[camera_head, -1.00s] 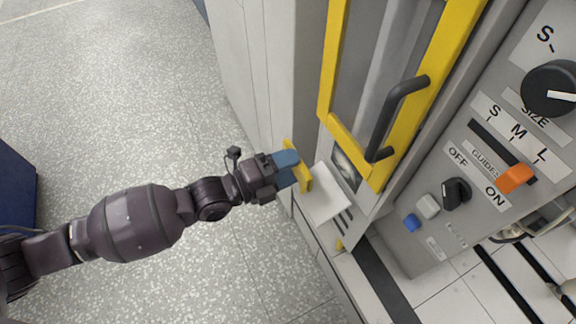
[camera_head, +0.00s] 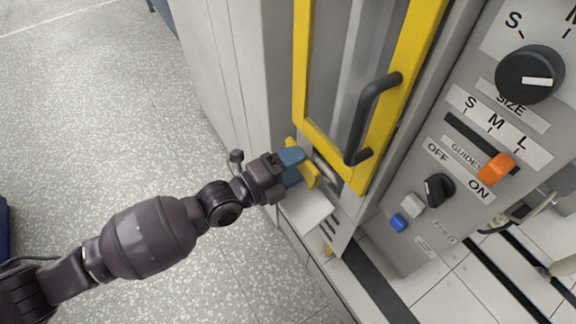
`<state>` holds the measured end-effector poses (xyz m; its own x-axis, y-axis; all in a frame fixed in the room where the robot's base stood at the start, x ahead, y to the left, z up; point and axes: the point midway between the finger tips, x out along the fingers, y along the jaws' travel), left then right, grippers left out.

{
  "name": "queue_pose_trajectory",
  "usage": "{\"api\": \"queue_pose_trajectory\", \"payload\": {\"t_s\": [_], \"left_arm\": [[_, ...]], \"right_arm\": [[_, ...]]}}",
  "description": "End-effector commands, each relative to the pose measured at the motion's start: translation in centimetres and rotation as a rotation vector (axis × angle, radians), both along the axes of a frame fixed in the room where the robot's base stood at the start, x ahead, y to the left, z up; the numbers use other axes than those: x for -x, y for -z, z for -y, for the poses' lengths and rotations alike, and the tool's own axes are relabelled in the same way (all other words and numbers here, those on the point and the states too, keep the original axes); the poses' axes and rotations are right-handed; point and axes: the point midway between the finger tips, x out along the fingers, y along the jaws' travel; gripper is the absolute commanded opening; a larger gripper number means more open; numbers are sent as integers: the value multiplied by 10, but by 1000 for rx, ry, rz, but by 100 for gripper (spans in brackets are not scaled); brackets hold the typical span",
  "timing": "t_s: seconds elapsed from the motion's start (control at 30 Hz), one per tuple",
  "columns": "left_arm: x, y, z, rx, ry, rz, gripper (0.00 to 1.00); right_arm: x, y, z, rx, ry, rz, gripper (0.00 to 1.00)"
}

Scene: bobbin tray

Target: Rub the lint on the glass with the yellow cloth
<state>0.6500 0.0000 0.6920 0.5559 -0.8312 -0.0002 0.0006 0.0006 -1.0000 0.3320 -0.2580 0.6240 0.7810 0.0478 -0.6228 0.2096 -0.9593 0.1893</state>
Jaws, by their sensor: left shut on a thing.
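My left gripper (camera_head: 292,168) is shut on the yellow cloth (camera_head: 303,161), a thin upright yellow piece between its blue fingertips. It holds the cloth beside the lower left corner of the yellow-framed door. The glass (camera_head: 350,75) is the grey pane inside that yellow frame (camera_head: 355,177). I cannot tell whether the cloth touches the frame or the machine. I cannot make out any lint on the glass. My right gripper is not in view.
A dark handle (camera_head: 371,112) stands out from the door. To the right is a control panel (camera_head: 455,120) with a black dial (camera_head: 529,75), an orange lever (camera_head: 496,168) and small buttons. A white sheet (camera_head: 306,207) lies below the gripper. Open speckled floor is at left.

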Motion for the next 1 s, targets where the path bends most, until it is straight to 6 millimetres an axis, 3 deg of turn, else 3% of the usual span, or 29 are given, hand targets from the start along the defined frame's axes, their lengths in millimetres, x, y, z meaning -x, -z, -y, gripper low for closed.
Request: {"api": "queue_pose_trajectory", "payload": {"t_s": [1.0], "left_arm": [[-4, -1, 6, 1, 1, 1, 40]], "right_arm": [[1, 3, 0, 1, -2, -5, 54]]}}
